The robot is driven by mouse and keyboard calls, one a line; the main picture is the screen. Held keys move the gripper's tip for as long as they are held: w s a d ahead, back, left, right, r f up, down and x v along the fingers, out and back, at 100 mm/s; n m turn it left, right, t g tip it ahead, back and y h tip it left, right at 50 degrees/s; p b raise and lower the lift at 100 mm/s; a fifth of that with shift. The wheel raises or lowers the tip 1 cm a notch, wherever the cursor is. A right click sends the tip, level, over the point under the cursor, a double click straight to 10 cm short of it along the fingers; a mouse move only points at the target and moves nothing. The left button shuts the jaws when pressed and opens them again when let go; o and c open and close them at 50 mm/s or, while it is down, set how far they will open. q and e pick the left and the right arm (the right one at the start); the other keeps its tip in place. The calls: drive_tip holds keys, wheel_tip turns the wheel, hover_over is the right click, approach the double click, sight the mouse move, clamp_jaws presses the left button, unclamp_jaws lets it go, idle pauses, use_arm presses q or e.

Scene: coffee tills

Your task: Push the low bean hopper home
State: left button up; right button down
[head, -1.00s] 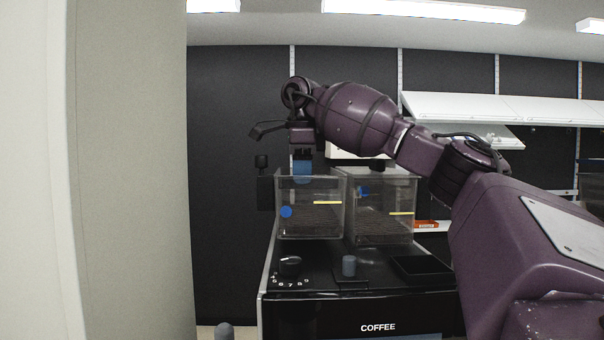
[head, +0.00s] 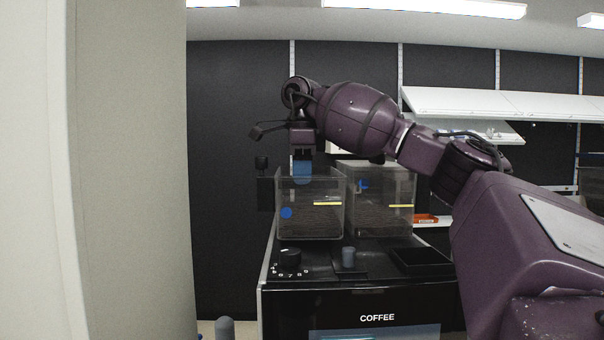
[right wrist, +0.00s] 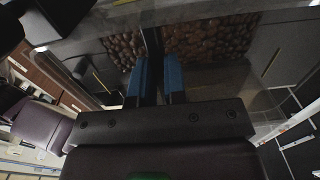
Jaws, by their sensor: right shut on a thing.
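Two clear bean hoppers stand side by side on the black coffee machine (head: 360,300). The left hopper (head: 326,222) has a blue dot on its front and a yellow line. The right hopper (head: 385,222) is similar. I cannot tell which is the low one. My right gripper (head: 302,172) reaches over from the right, pointing down at the left hopper's top. In the right wrist view its blue fingers (right wrist: 154,82) are on both sides of a thin dark upright wall, shut on it, with brown beans (right wrist: 205,38) beyond. My left gripper is out of view.
A black knob (head: 290,255), a grey knob (head: 348,256) and a black tray (head: 425,257) are on the machine top. A pale wall (head: 130,170) fills the left side. White shelves (head: 480,105) and an orange box (head: 425,219) are behind.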

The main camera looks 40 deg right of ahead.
drive_tip(key=shift+r, duration=0.1)
drive_tip(key=shift+r+p, duration=0.35)
drive_tip(key=shift+r, duration=0.45)
drive_tip(key=shift+f+b, duration=0.3)
drive_tip(key=shift+f, duration=0.45)
idle(1.0)
drive_tip(key=shift+r, duration=0.8)
drive_tip(key=shift+r+p, duration=0.1)
drive_tip(key=shift+p, duration=0.2)
drive_tip(key=c, duration=0.8)
unclamp_jaws()
drive_tip(key=shift+r, duration=0.1)
